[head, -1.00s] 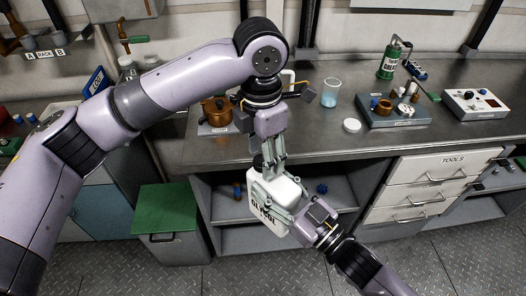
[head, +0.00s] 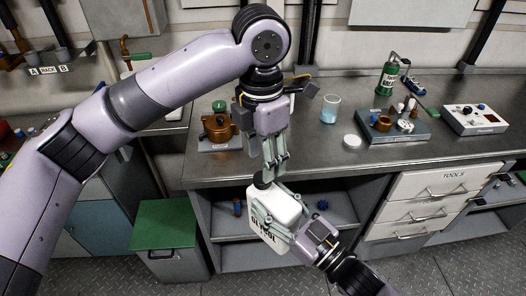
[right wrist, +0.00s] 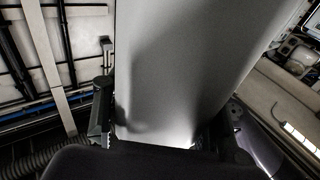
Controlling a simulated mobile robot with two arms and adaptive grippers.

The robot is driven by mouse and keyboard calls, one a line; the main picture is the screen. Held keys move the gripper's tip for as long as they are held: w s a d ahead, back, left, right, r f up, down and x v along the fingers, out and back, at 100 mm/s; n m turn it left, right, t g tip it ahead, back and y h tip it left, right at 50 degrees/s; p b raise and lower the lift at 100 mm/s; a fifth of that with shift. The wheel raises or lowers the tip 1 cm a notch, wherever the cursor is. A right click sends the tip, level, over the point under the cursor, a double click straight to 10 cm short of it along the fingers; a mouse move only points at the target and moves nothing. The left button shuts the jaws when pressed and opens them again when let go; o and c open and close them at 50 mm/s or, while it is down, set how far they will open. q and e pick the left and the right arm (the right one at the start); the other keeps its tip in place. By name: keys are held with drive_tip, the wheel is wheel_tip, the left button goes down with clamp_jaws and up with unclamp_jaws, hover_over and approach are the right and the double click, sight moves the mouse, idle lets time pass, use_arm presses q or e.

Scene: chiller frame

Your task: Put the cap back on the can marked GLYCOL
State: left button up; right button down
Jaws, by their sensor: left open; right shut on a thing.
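The white can marked GLYCOL (head: 287,207) is held off the floor, tilted, in front of the bench's open shelf. My right gripper (head: 287,226) is shut on its side, and its pale body fills the middle of the right wrist view (right wrist: 180,70). A dark round cap (head: 262,181) shows at the can's top left corner, at the mouth. Whether it is fully seated I cannot tell. My left gripper (head: 275,174) is open, pointing down, with its fingertips just above and beside the cap. The fingers partly hide the can's top.
The metal bench (head: 320,165) runs behind the grippers. On it are a copper pot (head: 216,128), a glass beaker with blue liquid (head: 330,110), a white round lid (head: 352,141), a green bottle (head: 388,76) and a tray of parts (head: 392,135). A green-topped bin (head: 165,224) stands left.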

use_arm(q)
drive_tip(key=n, duration=0.4)
drive_tip(key=shift+r, duration=0.2)
drive_tip(key=n, duration=0.5)
drive_tip(key=shift+r+n, duration=0.25)
drive_tip(key=shift+n, duration=0.15)
drive_tip(key=n, duration=0.3)
drive_tip(key=shift+r+n, duration=0.1)
drive_tip(key=shift+n, duration=0.2)
drive_tip(key=n, duration=0.5)
drive_tip(key=shift+r+n, duration=0.25)
drive_tip(key=shift+n, duration=0.05)
drive_tip(key=n, duration=0.5)
drive_tip(key=shift+s+r+n, duration=0.1)
drive_tip(key=shift+r+n, duration=0.1)
drive_tip(key=shift+n, duration=0.1)
drive_tip(key=n, duration=0.4)
drive_tip(key=shift+r, duration=0.2)
drive_tip(key=n, duration=0.5)
drive_tip(key=shift+a+r+n, duration=0.1)
drive_tip(key=shift+r+n, duration=0.1)
drive_tip(key=shift+n, duration=0.1)
drive_tip(key=n, duration=0.5)
drive_tip(key=shift+r, duration=0.2)
drive_tip(key=shift+f, duration=0.1)
